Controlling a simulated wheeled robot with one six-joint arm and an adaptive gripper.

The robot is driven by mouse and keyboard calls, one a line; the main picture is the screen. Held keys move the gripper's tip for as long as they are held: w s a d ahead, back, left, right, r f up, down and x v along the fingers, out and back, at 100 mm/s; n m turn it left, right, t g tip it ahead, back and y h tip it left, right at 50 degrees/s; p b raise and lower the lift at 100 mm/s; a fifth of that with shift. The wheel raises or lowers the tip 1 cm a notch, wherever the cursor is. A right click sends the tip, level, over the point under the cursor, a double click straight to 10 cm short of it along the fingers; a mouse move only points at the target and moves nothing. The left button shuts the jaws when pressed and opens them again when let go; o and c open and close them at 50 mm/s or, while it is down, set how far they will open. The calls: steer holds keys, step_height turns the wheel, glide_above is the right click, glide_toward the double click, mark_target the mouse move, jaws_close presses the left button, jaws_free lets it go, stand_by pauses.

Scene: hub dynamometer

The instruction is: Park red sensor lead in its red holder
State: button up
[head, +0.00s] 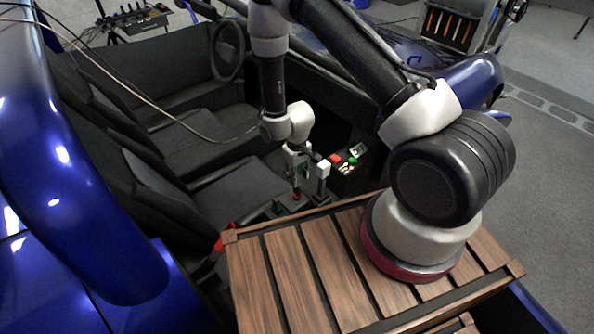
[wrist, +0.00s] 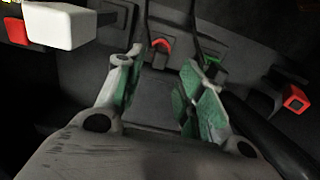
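My gripper (wrist: 160,85) is open, its two green-padded fingers apart with nothing seen between them. In the head view it (head: 297,158) points down above the console between the seats. A small red arched piece (wrist: 161,44) with a dark cable-like line at it lies beyond the fingertips in the wrist view, apart from them. A red piece (head: 296,195) shows just below the gripper in the head view. I cannot tell whether these are the red lead or its red holder. A hollow red block (wrist: 295,99) is at the right of the wrist view.
A white block-topped lever (head: 323,170) stands close right of the gripper; its block (wrist: 62,24) fills the wrist view's upper left. A green piece (wrist: 211,61) is beside the red arch. Seats (head: 225,180) and a slatted wooden deck (head: 300,275) flank the console.

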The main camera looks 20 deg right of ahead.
mark_target(297, 187)
steer(key=shift+f, duration=3.5)
jaws_close()
steer(key=shift+r, duration=0.7)
steer(key=shift+r, duration=2.1)
